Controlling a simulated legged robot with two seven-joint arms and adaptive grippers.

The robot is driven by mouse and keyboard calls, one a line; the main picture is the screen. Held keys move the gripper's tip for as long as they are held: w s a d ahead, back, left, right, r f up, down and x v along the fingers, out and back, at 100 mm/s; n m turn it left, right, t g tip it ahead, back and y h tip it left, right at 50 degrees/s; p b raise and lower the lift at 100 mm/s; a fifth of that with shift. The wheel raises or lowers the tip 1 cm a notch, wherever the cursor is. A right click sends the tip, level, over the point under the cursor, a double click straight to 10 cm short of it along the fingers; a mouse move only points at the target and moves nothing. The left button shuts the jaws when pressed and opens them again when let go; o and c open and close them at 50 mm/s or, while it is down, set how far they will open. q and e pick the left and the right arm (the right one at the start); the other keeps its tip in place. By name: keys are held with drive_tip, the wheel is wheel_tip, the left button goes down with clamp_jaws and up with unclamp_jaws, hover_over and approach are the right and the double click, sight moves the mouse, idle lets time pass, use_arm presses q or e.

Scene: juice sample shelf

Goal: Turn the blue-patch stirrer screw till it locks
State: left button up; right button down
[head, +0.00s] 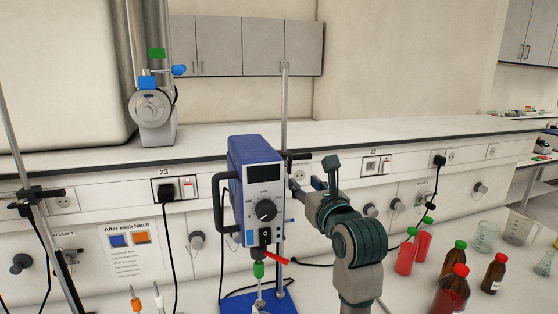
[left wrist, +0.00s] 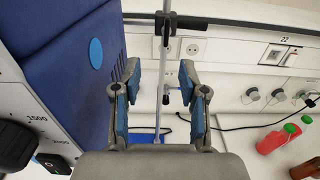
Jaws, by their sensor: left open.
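The blue stirrer (head: 258,152) hangs upright beside a metal rod (head: 284,100). An oval blue patch (left wrist: 96,53) is on its side in the left wrist view. A black clamp (head: 287,160) sits on the rod, with a dark bar across it; this clamp (left wrist: 165,24) shows at the top of the left wrist view. Which part is the screw, I cannot tell for sure. My left gripper (head: 315,178) is right of the stirrer and rod, near the clamp. In the left wrist view the open left gripper (left wrist: 160,93) has the rod showing between its fingers, apparently untouched. My right gripper is out of view.
The stirrer has a black handle (head: 219,203) on its left and a blue base (head: 240,304) below. Red-filled bottles (head: 406,254) and brown bottles (head: 494,273) stand on the bench at right. Wall sockets and cables line the panel behind. A second stand (head: 28,198) is at far left.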

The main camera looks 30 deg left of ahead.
use_arm(q)
drive_tip(key=p, duration=0.2)
approach(291, 162)
drive_tip(key=w, duration=0.3)
drive_tip(key=p+x, duration=0.1)
drive_tip(key=x, duration=0.7)
drive_tip(key=shift+s+a, duration=0.35)
drive_tip(key=shift+s, duration=0.05)
drive_tip(key=shift+r, duration=0.15)
drive_tip(key=c, duration=0.3)
drive_tip(key=shift+s+a, duration=0.2)
drive_tip(key=shift+a, duration=0.15)
drive_tip(key=c, duration=0.4)
drive_tip(key=shift+s+a, duration=0.15)
drive_tip(key=shift+a, duration=0.25)
clamp_jaws()
drive_tip(key=shift+a, duration=0.15)
drive_tip(key=shift+w+d+f, duration=0.2)
drive_tip(key=shift+d, duration=0.05)
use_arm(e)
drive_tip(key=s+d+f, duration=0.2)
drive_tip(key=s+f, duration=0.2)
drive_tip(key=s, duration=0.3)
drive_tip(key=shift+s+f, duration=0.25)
